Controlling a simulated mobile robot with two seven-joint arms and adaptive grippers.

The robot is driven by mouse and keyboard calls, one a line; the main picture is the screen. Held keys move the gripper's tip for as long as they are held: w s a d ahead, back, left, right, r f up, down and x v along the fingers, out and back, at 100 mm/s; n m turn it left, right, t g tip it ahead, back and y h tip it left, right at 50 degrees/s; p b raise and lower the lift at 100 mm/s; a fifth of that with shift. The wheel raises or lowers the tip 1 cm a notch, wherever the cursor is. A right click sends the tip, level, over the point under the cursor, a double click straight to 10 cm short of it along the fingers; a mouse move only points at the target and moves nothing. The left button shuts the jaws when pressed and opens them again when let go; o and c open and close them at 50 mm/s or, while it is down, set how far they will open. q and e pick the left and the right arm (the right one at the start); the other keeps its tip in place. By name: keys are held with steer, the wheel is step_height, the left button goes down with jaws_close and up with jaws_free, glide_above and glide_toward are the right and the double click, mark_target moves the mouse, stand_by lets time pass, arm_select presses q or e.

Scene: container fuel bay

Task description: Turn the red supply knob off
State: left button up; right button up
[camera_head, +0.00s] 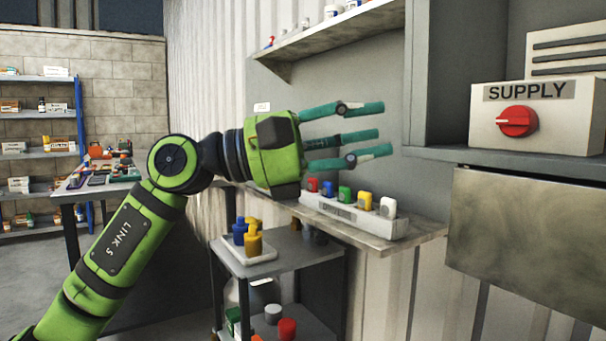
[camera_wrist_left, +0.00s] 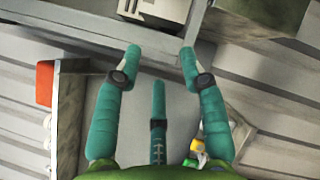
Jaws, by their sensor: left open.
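The red supply knob (camera_head: 516,121) is round with a raised grip bar. It sits on the front of a cream box (camera_head: 566,130) labelled SUPPLY, on a grey shelf at the right in the head view. My left gripper (camera_head: 375,128) has three teal fingers, spread open and empty. It points right toward the box and is well apart from the knob, with a clear gap between them. In the left wrist view the open fingers (camera_wrist_left: 163,62) show with nothing between them, and part of a pale box (camera_wrist_left: 160,9) shows at the top. My right gripper is not in view.
A rack of coloured caps (camera_head: 352,217) stands on a ledge below my left gripper. The grey cabinet side (camera_head: 430,75) and the shelf edge lie between gripper and box. A metal panel (camera_head: 525,240) hangs below the box. A cart (camera_head: 285,262) holds coloured bottles.

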arm_select(q)
steer(key=w+a+f+n+t+p, duration=0.3)
steer(key=w+f+n+t, duration=0.1)
steer(key=w+n, duration=0.4)
steer(key=w+a+f+n+t+p, duration=0.3)
steer(key=w+n, duration=0.5)
steer(key=n, duration=0.3)
steer(key=shift+w+a+f+n+t+p, duration=0.35)
steer(key=shift+a+f+t, duration=0.25)
steer(key=shift+f+t, duration=0.9)
steer(key=shift+f+g, duration=0.3)
